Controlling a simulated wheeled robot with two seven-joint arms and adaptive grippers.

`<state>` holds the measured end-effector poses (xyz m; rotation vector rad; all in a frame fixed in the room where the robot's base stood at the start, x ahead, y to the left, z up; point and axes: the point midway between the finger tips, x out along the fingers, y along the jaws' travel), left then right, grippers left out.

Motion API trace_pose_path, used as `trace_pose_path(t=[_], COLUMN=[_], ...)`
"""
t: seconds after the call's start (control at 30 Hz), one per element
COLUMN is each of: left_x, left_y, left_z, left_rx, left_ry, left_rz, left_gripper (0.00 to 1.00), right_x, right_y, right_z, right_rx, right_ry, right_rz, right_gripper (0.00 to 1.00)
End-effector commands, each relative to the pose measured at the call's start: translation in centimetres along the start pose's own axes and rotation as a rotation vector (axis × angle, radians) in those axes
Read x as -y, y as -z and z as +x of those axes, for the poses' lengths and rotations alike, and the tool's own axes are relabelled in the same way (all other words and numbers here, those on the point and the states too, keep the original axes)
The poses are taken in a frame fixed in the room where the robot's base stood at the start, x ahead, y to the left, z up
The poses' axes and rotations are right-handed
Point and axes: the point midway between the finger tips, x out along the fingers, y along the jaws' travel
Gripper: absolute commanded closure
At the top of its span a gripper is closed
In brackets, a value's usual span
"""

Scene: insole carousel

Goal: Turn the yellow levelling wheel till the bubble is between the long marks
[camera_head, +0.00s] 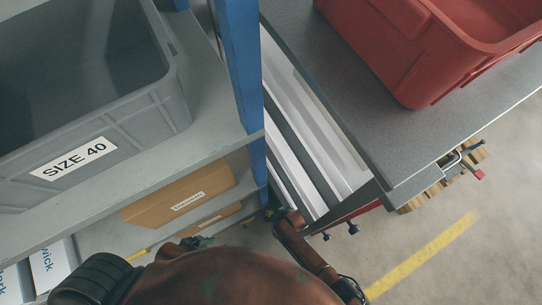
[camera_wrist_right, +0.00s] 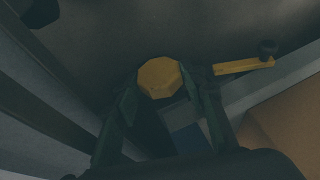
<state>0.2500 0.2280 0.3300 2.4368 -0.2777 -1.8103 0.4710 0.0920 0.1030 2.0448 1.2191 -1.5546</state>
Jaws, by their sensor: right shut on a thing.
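The yellow levelling wheel (camera_wrist_right: 160,77) is a faceted knob in the middle of the right wrist view. My right gripper (camera_wrist_right: 163,84) has its dark green fingers on either side of the wheel and is shut on it. In the head view a small dark part, seemingly my left gripper (camera_head: 196,242), shows behind my brown body at the bottom; its jaws are too hidden to judge. The wheel is not seen in the head view. The bubble and its long marks show in neither view.
A yellow bar with a dark knob (camera_wrist_right: 245,66) extends right of the wheel. A grey SIZE 40 bin (camera_head: 150,112) stands on the shelf, with a cardboard box (camera_head: 165,205) below. A blue post (camera_head: 240,60) stands beside a grey worktop (camera_head: 345,80) bearing a red bin (camera_head: 405,65).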

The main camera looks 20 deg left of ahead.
Motion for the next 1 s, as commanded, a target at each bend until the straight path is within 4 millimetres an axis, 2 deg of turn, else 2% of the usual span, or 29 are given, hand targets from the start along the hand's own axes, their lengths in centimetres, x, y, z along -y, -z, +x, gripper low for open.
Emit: trace_pose_path(t=[0.23, 0.27, 0.47, 1.0], left_x=[0.0, 0.0, 0.01, 0.02], left_y=[-0.01, -0.01, -0.02, -0.02], left_z=[-0.01, -0.01, -0.01, -0.07], left_rx=[0.001, 0.001, 0.001, 0.001], left_ry=[0.0, 0.0, 0.0, 0.001], left_rz=[0.0, 0.0, 0.0, 0.0], left_gripper=[0.67, 0.67, 0.67, 0.67], right_x=[-0.16, -0.16, -0.1, -0.26], right_y=[-0.15, -0.15, -0.1, 0.06], right_z=[-0.02, -0.02, -0.02, -0.1], right_rx=[0.002, 0.002, 0.002, -0.001], right_ry=[-0.003, -0.003, -0.002, -0.005], right_rz=[0.0, 0.0, -0.001, -0.002], right_gripper=[0.86, 0.6, 0.46, 0.45])
